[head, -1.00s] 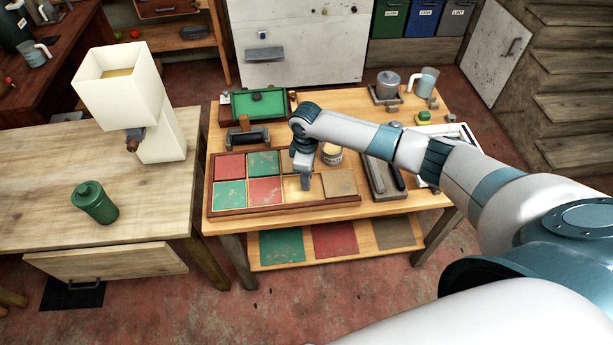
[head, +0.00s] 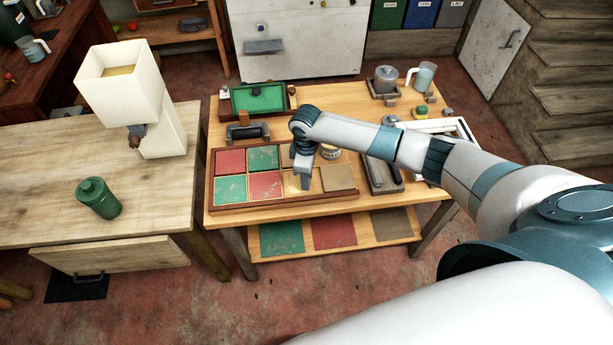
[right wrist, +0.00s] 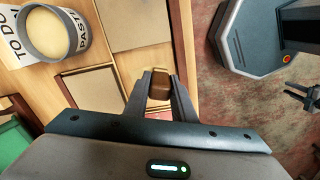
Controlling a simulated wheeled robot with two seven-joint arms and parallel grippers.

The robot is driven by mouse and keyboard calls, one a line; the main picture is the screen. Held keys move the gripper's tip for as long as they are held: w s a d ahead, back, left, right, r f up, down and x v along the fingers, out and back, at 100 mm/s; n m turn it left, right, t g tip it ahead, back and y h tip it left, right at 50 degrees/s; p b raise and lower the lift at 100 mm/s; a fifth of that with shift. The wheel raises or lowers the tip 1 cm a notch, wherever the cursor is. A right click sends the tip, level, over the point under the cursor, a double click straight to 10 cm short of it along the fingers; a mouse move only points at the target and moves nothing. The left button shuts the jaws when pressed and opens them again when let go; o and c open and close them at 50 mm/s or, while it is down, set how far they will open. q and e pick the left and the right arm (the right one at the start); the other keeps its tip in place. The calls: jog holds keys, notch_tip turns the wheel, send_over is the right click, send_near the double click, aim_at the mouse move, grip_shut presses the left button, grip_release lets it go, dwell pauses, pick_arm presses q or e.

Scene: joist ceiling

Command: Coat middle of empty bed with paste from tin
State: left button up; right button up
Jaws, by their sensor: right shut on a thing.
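My right gripper (head: 303,185) is shut on a small brown block-like piece (right wrist: 159,88), perhaps a tool handle. Whatever is under that piece is hidden. The gripper is low over the pale bed (head: 290,186) in the front row of the wooden tray (head: 283,205), right of a red bed. My gripper hides part of this bed, and I cannot tell if its middle is coated. A dark forked part (right wrist: 303,97), perhaps my left gripper, shows small at the right edge.
Red (head: 229,162) and green (head: 263,157) beds fill the tray's left; a plain tan panel (head: 338,178) is at its right. A roller-like tool (head: 247,132) and a green-lined tray (head: 259,99) lie behind. A dark grey tray (head: 384,178) lies to the right.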

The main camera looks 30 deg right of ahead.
notch_tip(320, 180, up, 2)
jog(key=shift+r+p, duration=0.15)
jog(key=shift+p, duration=0.65)
jog(key=shift+r, duration=1.7)
jog(key=shift+r, duration=1.5)
